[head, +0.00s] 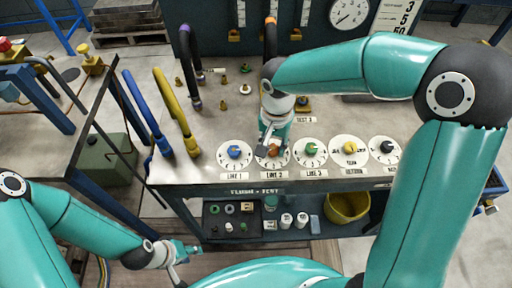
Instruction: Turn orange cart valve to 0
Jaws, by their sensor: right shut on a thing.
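The orange valve knob (274,150) sits on the white LINE 2 dial (284,160) near the front edge of the cart top, between the blue and green knobs. My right gripper (270,148) reaches down from above and is shut on the orange knob. It hides much of the knob and the left and far parts of its dial, so I cannot read where the knob points. My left gripper (186,262) is low at the left, in front of the cart and away from the valves. Its fingers are too small to read.
A blue knob (235,152) is to the left; green (311,149), yellow (350,147) and black (387,147) knobs are to the right. Blue and yellow hoses (174,108) stand at the cart's left. A shelf below holds small parts and a yellow bucket (346,207).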

